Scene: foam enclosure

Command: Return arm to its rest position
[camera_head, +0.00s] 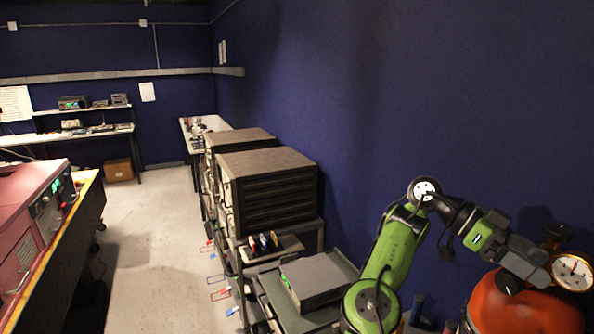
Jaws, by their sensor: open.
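My green arm rises at the lower right of the head view and bends over at a black and white joint. Its far end slopes down to the right, to my gripper (526,276), a dark grey block that is open. The gripper is in front of or just above an orange rounded tank (530,312), beside a round brass-rimmed gauge (572,272). I cannot tell whether it touches either one. Nothing can be seen held in it; the fingertips are small and hard to make out.
A cart (322,240) with large dark instrument boxes (268,190) and a grey flat box (317,279) stands left of my arm. A blue wall (420,90) runs close behind. A pink machine (28,225) is at far left; the floor (160,230) between is clear.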

